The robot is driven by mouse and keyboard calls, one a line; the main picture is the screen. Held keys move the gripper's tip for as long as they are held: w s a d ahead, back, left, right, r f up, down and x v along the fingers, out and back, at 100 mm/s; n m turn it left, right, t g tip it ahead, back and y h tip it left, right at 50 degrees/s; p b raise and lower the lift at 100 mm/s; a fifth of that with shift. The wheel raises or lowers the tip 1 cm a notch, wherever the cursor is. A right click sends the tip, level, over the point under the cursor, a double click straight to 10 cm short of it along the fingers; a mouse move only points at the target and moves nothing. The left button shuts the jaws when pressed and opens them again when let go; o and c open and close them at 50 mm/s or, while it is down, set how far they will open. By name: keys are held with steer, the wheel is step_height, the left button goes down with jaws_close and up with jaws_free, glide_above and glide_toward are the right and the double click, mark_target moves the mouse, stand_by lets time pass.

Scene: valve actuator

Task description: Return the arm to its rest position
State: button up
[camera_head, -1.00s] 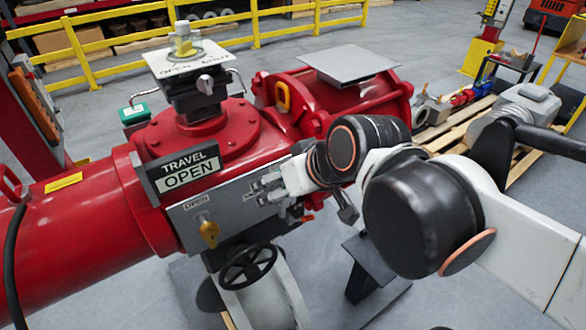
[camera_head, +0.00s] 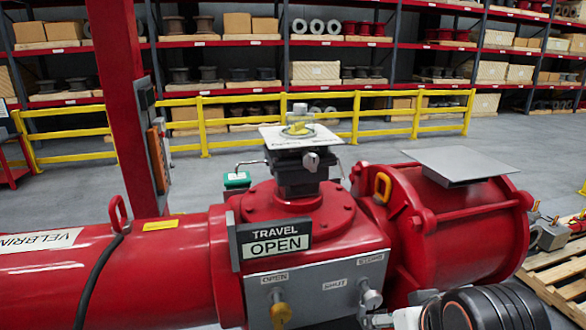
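The red valve actuator (camera_head: 300,216) fills the lower middle, with a sign reading TRAVEL OPEN (camera_head: 271,243) on its front. Below it is a grey panel (camera_head: 318,288) with a yellow key or knob (camera_head: 280,312) at its left and a silver knob (camera_head: 371,297) at its right. My arm (camera_head: 485,308) shows at the bottom right. Part of my gripper (camera_head: 382,321) shows at the bottom edge, just below the silver knob. It is cut off by the picture edge, so its fingers and any contact with the panel cannot be made out.
A red post (camera_head: 122,110) stands at the left. A yellow railing (camera_head: 330,122) and stocked shelves (camera_head: 400,50) are behind the actuator. A wooden pallet (camera_head: 560,268) lies at the right. Grey floor is open between actuator and railing.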

step_height(320, 180, down, 23)
steer(key=b, duration=2.1)
steer(key=shift+f, duration=0.1)
